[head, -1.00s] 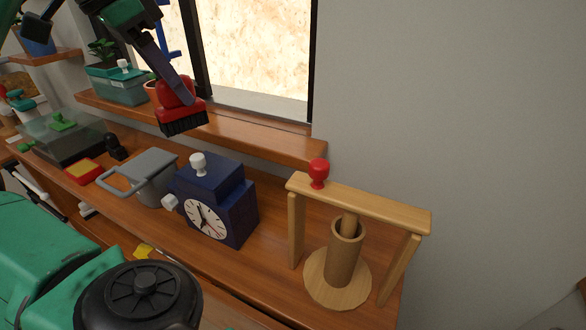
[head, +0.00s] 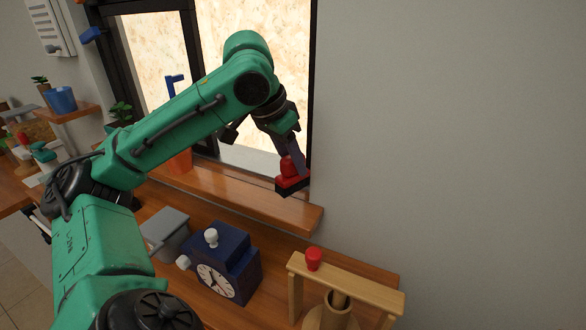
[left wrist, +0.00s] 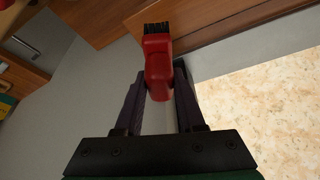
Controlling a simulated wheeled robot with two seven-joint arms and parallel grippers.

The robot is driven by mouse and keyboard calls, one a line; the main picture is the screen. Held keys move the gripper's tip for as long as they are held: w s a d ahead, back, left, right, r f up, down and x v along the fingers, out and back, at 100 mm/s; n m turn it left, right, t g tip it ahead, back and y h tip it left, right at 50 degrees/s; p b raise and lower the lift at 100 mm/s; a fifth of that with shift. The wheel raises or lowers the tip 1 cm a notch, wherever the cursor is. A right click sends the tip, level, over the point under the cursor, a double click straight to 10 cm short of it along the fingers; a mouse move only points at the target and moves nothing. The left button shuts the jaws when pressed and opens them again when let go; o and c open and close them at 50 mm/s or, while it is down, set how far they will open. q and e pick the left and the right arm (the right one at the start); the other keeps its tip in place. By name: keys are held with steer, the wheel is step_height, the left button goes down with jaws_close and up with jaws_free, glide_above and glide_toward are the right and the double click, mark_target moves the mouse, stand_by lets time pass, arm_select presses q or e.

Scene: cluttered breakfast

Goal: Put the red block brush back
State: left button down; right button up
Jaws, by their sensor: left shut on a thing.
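The red block brush (head: 291,173) has a red knob handle and dark bristles. My left gripper (head: 289,155) is shut on its handle and holds it in front of the window, near the right end of the wooden sill. The brush also shows in the left wrist view (left wrist: 158,62), between the two dark fingers of the left gripper (left wrist: 160,85), with its bristles at the far end. In the head view the bristles point down and are partly in shadow. My right gripper is in neither view.
The wooden sill (head: 300,213) runs below the window. On the counter stand a dark blue clock box (head: 238,262), a grey lidded container (head: 166,232) and a wooden frame (head: 365,287) with a red knob (head: 313,259) and a cylinder (head: 335,312). Bare wall fills the right.

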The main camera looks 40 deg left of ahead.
mark_target(293, 185)
arm_select(q)
step_height(293, 185, down, 6)
steer(key=b, duration=0.4)
steer(key=shift+s+a+f, duration=0.1)
steer(key=shift+s+f, duration=0.05)
steer(key=shift+f, duration=0.05)
steer(key=shift+w+f+p, duration=0.25)
steer(key=shift+p, duration=0.1)
steer(key=shift+f, duration=0.2)
steer(key=c, duration=0.5)
jaws_free()
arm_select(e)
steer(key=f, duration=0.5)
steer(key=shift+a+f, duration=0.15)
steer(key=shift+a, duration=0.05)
arm_select(q)
steer(key=shift+r, duration=0.45)
steer(key=p+v, duration=0.4)
steer(key=v, duration=0.7)
steer(key=shift+s+r, duration=0.2)
steer(key=shift+r, duration=0.15)
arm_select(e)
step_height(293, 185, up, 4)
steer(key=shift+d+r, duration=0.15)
arm_select(q)
steer(key=shift+f, duration=0.1)
